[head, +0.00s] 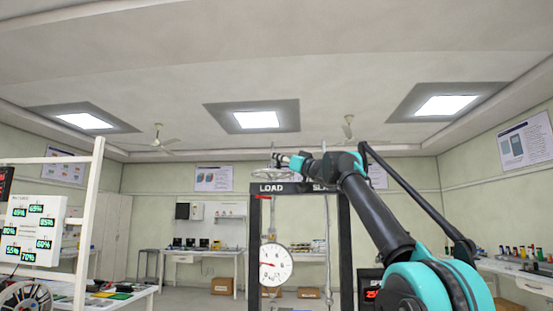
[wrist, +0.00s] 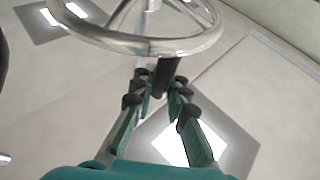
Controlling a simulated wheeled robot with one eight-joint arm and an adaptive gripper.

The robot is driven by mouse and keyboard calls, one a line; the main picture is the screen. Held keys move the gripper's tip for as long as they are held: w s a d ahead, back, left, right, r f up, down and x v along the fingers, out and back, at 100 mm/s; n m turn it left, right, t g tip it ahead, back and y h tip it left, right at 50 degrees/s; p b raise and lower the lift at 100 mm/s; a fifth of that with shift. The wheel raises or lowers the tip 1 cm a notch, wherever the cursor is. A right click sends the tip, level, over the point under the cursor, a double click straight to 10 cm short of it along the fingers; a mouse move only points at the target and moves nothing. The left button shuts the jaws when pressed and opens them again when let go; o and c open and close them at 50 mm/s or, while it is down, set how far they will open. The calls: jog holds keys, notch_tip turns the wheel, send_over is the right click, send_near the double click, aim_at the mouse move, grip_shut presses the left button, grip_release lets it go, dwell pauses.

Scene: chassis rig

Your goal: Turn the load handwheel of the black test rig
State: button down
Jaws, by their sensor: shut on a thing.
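The black test rig (head: 343,240) stands ahead in the head view, with the words LOAD and a partly covered second word on its top bar. The silver load handwheel (head: 265,174) sits above that bar; its shiny rim also fills the top of the wrist view (wrist: 135,44). A dark upright handle (wrist: 167,75) hangs at the rim in the wrist view. My gripper (wrist: 158,88) is shut on this handle, with green fingers on both sides of it. In the head view my gripper (head: 282,159) is at the wheel, small and partly merged with it.
A round white dial (head: 275,265) with a red needle hangs within the rig frame. A white frame with a percentage board (head: 34,229) stands at the left. Benches line the back wall, and another bench (head: 510,268) with small coloured items is at the right. Ceiling space above the wheel is clear.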

jog(key=shift+w+d+n+g+y, duration=0.15)
jog(key=shift+d+n+g+y, duration=0.15)
jog(key=shift+n+g+y, duration=0.35)
jog(key=shift+w+d+n+g+y, duration=0.1)
jog(key=shift+d+n+g+y, duration=0.2)
jog(key=shift+g, duration=0.55)
jog(key=c, duration=1.5)
grip_release()
jog(key=shift+s+d, duration=0.1)
jog(key=v, duration=1.2)
jog(key=shift+f, duration=0.15)
